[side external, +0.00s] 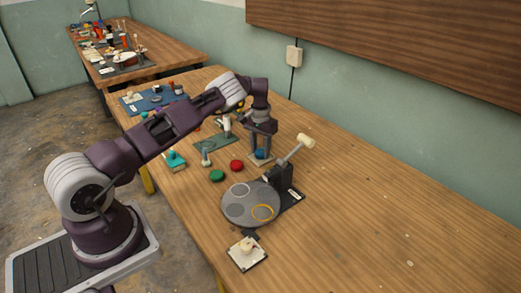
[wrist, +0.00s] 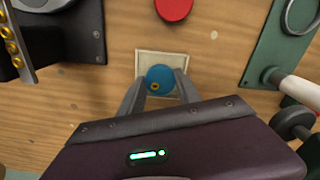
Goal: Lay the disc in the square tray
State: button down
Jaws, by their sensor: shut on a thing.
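The disc also shows between the fingers in the side external view (side external: 260,154). A pale square tray (wrist: 172,57) lies on the table directly beneath the disc in the wrist view, and the fingers and disc cover its near part. In the side external view, the fingers point down over the tray. I cannot tell whether the disc touches the tray or is slightly above it.
A red disc (side external: 236,166) and a green disc (side external: 217,176) lie on the table nearby. A round grey plate (side external: 236,211) with a dark stand and a pale-ended lever (side external: 306,141) is close by. A green board (wrist: 273,50) lies at the right in the wrist view. The table's right part is clear.

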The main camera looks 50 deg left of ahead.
jog(key=shift+f, duration=0.1)
jog(key=c, duration=0.9)
grip_release()
jog(key=shift+f, duration=0.1)
jog(key=shift+o, duration=0.2)
notch_tip(320, 180, up, 13)
notch_tip(320, 180, up, 15)
jog(key=n+t, duration=0.1)
jog(key=t, duration=0.1)
send_over(261, 152)
jog(key=s+d, duration=0.4)
jog(key=d, duration=0.2)
jog(key=s+d+r+m+t, duration=0.1)
jog(key=s+d+r, duration=0.3)
jog(key=s+d, duration=0.25)
jog(key=s+d+r+m+h, duration=0.1)
jog(key=s+d+r, duration=0.2)
jog(key=s+d, duration=0.35)
jog(key=s+d+r+m+t, duration=0.1)
jog(key=s+d+r, duration=0.3)
jog(key=s, duration=0.5)
jog(key=s+d+f+m, duration=0.1)
jog(key=s+f, duration=0.1)
jog(key=s, duration=0.4)
jog(key=s+d+f+t+y, duration=0.1)
jog(key=s+f, duration=0.2)
jog(key=s, duration=0.2)
jog(key=shift+s+d+m+t, duration=0.3)
jog(key=shift+s+d+m, duration=0.1)
